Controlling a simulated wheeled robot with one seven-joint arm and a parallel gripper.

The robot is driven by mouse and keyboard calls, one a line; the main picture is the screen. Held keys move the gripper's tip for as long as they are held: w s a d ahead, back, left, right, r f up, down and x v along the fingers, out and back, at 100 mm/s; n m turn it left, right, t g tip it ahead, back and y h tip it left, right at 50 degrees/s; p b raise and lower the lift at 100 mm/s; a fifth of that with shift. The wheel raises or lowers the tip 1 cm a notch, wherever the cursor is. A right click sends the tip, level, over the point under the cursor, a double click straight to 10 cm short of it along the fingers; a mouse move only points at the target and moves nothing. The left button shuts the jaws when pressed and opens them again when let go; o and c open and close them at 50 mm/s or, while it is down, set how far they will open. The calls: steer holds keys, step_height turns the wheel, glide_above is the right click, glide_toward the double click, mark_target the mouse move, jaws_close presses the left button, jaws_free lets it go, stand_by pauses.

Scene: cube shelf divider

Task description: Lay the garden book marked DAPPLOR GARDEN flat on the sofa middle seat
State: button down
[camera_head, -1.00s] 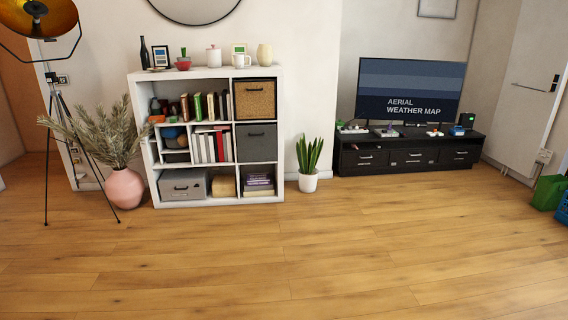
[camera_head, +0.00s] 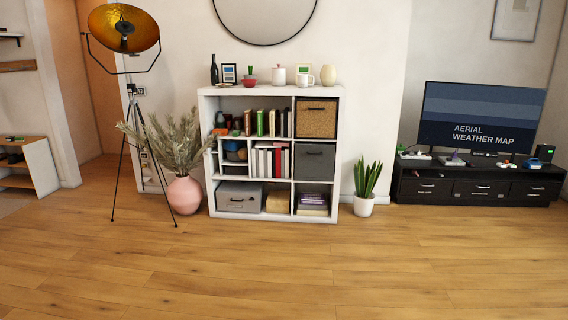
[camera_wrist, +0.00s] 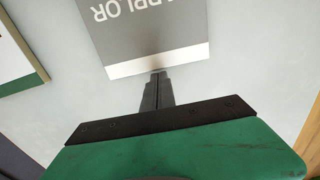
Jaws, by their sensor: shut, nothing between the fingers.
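In the wrist view a grey book (camera_wrist: 150,30) with a white band along its near edge lies on a pale surface. Upside-down letters reading about "APPLOR" show on its cover; the rest runs out of the frame. My gripper (camera_wrist: 157,76) is shut and empty, its dark fingertips close to the book's white edge. I cannot tell whether they touch it. The sofa is not recognisable in either current view. My gripper does not show in the head view.
In the wrist view a flat green-edged thing (camera_wrist: 20,55) lies at the left. In the head view a white cube shelf (camera_head: 268,217) stands between a plant in a pink vase (camera_head: 185,195) and a potted plant (camera_head: 364,205). A black TV unit (camera_head: 420,201) is right. Wooden floor in front is clear.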

steer(key=shift+a, duration=0.15)
stand_by(0.3)
steer(key=shift+w+a+p, duration=0.1)
steer(key=shift+a+p, duration=0.3)
steer(key=shift+a, duration=0.3)
steer(key=shift+d, duration=0.45)
step_height(320, 180, up, 5)
steer(key=p, duration=0.3)
steer(key=shift+p, duration=0.35)
step_height(320, 180, up, 8)
steer(key=p, duration=0.1)
